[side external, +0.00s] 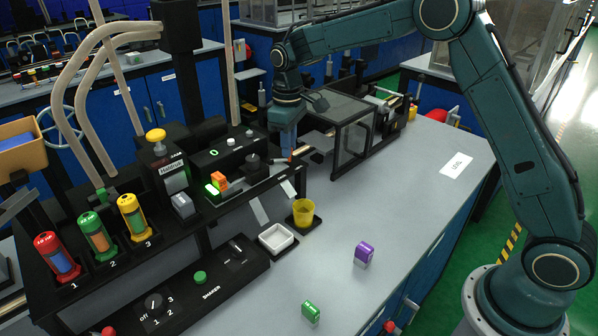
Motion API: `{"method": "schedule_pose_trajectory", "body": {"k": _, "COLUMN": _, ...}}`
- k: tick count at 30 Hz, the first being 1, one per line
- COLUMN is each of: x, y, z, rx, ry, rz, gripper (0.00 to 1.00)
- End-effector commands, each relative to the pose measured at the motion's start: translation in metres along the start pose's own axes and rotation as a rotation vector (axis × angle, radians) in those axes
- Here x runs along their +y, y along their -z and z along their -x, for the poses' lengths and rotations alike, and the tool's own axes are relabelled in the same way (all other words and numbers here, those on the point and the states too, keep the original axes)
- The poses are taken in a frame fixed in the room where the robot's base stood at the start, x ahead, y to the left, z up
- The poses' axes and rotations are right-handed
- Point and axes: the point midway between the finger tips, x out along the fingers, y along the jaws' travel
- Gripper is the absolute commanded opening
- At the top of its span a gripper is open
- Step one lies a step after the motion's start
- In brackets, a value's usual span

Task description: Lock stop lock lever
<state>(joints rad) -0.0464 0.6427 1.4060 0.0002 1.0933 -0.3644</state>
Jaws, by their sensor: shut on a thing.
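My gripper (289,150) points down at the left end of a black machine with a clear-sided cover (352,140), at the back of the bench. Its jaws are shut on a small part there, which I take to be the stop lock lever. The fingers and wrist hide most of that part, so its angle cannot be told. A small orange-red tip (291,158) shows right at the fingertips.
A black control console (230,165) stands close to the left of my gripper. A yellow cup (303,212) and a white tray (277,237) sit in front. Purple (363,253) and green (311,312) stamp-like blocks stand on the grey bench. The bench's right part is mostly clear.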

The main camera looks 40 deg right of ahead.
Motion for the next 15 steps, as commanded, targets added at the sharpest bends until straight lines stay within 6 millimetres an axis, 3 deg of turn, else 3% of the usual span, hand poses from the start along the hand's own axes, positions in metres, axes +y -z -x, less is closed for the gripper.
{"method": "schedule_pose_trajectory", "body": {"k": 15, "x": 0.0023, "y": 0.0014, "z": 0.0009, "rx": 0.003, "ry": -0.001, "rz": 0.041, "gripper": 0.0}}
